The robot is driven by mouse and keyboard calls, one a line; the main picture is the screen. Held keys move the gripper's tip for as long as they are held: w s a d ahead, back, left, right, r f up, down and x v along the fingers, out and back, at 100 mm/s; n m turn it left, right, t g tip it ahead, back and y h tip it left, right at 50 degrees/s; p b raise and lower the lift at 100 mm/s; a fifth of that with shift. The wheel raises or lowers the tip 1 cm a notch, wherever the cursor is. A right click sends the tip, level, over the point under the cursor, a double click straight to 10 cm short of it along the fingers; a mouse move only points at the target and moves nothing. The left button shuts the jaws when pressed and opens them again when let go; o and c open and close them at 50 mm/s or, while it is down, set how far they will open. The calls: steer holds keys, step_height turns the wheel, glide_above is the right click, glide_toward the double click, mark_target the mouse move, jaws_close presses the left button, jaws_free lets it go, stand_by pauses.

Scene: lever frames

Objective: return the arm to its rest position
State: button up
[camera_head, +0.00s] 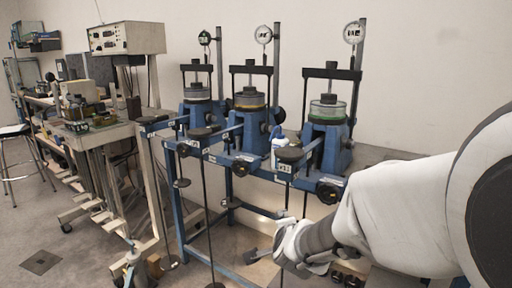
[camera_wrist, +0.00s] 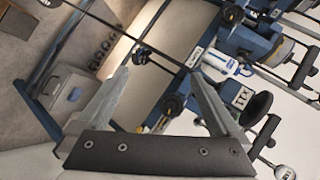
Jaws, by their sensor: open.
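My arm (camera_head: 405,205) reaches in from the right edge of the head view, its white links angled down and to the left. My gripper (camera_head: 268,246) is low in front of the blue lever frame, near the floor. In the wrist view my gripper (camera_wrist: 158,80) has its two grey fingers spread wide apart with nothing between them. The blue lever frame (camera_wrist: 240,45) lies beyond the right finger in that view. Part of the frame's lower right is hidden behind my arm in the head view.
Three blue lever presses with dial gauges stand along the wall, the nearest press (camera_head: 325,140) just above my arm. A white and blue bottle (camera_head: 278,148) stands among them. A cart (camera_head: 100,135) with instruments is at left.

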steer(key=s+d+r+n+g, duration=0.2)
steer(key=s+n, duration=0.3)
steer(key=s, duration=0.3)
steer(key=s+d+r+n+g+p, duration=0.1)
steer(key=s+d+r+n+g, duration=0.15)
steer(key=s+n, duration=0.45)
steer(key=s+d+r+n+g, duration=0.2)
steer(key=s+d+r+n, duration=0.1)
steer(key=s, duration=0.7)
step_height(320, 180, up, 20)
steer(key=p, duration=2.1)
steer(key=shift+a, duration=0.25)
